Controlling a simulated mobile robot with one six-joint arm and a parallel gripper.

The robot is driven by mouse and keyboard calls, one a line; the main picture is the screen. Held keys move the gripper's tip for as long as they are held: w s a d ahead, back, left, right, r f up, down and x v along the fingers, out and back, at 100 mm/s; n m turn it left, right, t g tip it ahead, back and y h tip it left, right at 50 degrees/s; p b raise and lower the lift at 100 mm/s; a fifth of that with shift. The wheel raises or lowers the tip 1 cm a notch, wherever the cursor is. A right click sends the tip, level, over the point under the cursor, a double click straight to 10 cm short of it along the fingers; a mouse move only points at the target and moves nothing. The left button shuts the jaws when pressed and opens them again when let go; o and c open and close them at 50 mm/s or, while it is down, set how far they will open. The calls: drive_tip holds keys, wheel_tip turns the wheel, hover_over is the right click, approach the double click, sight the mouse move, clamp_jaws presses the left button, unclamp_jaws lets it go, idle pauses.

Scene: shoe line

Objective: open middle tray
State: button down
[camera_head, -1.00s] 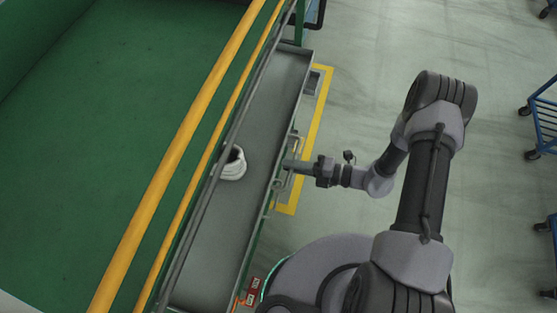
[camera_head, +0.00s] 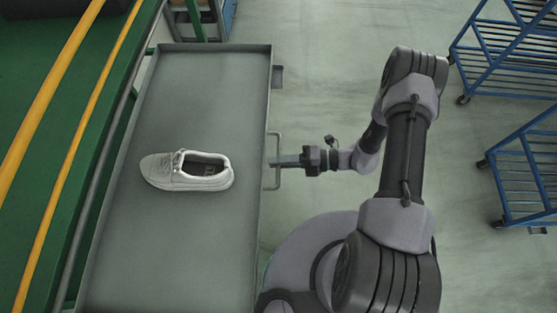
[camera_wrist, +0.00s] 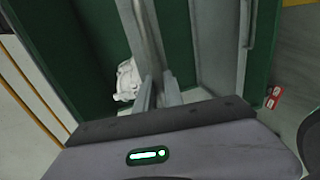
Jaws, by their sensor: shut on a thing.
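My gripper (camera_head: 274,161) is shut on this handle. In the wrist view, the fingers (camera_wrist: 157,92) close around the handle bar (camera_wrist: 145,35), and part of the shoe (camera_wrist: 127,80) shows beyond them. The fingers cover part of the handle.
Yellow rails (camera_head: 45,95) and the green line run along the left. Blue rack carts (camera_head: 510,60) stand on the right. Open floor (camera_head: 325,70) lies between the tray and the carts.

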drive_tip(key=shift+d, duration=0.2)
drive_tip(key=c, duration=1.5)
unclamp_jaws()
drive_tip(key=shift+o, duration=0.2)
drive_tip(key=p+v, duration=0.3)
drive_tip(key=v, duration=1.4)
drive_tip(key=shift+d, duration=0.2)
drive_tip(key=shift+s, duration=0.1)
